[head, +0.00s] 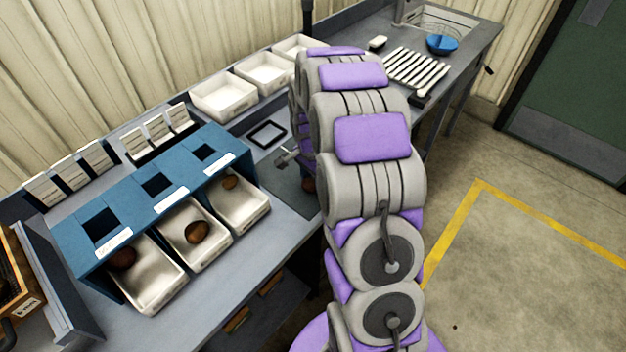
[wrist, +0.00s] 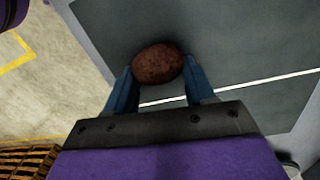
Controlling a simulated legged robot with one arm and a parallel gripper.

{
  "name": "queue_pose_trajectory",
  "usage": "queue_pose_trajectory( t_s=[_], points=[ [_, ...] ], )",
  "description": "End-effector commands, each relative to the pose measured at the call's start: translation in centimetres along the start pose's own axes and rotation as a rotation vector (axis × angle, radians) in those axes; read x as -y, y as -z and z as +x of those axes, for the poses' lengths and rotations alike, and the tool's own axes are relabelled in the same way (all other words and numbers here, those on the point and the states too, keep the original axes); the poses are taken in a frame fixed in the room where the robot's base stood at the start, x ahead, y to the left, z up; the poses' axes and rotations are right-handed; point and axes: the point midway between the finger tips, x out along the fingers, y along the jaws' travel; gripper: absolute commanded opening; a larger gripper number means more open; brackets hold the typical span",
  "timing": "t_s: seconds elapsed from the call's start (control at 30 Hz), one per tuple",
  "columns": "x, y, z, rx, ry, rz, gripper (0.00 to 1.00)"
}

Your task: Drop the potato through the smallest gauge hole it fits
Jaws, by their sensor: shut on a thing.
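A brown potato (wrist: 158,63) sits between the blue fingertips of my gripper (wrist: 160,76) in the wrist view, and the gripper is shut on it. It is over a dark grey mat; I cannot tell whether it touches the mat. In the head view my arm hides most of the gripper, and a bit of the potato (head: 308,184) shows beside the arm. The blue gauge stand (head: 130,203) to the left has three square holes: large (head: 105,225), middle (head: 156,185) and small (head: 204,152). Labels at its front edge are unreadable.
White trays (head: 160,292) under the holes hold brown potatoes (head: 197,232). The dark mat (head: 285,178) lies right of the stand, near a black square frame (head: 266,134). White bins (head: 224,95) line the back. A slatted rack (head: 415,73) and blue bowl (head: 442,44) stand farther right.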

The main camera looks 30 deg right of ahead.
Motion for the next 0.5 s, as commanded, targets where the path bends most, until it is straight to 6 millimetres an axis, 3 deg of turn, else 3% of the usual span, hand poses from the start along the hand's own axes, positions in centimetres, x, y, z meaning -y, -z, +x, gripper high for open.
queue_pose_trajectory(
  t_s=[0.13, 0.17, 0.4, 0.5],
  points=[
    [0.03, 0.01, 0.08, 0.0, 0.0, 0.0, 0.03],
    [0.03, 0.01, 0.14, 0.0, 0.0, 0.0, 0.55],
    [0.05, 0.01, 0.1, -0.001, 0.001, 0.0, 0.78],
    [0.05, 0.01, 0.09, -0.001, 0.001, 0.0, 0.8]
  ],
)
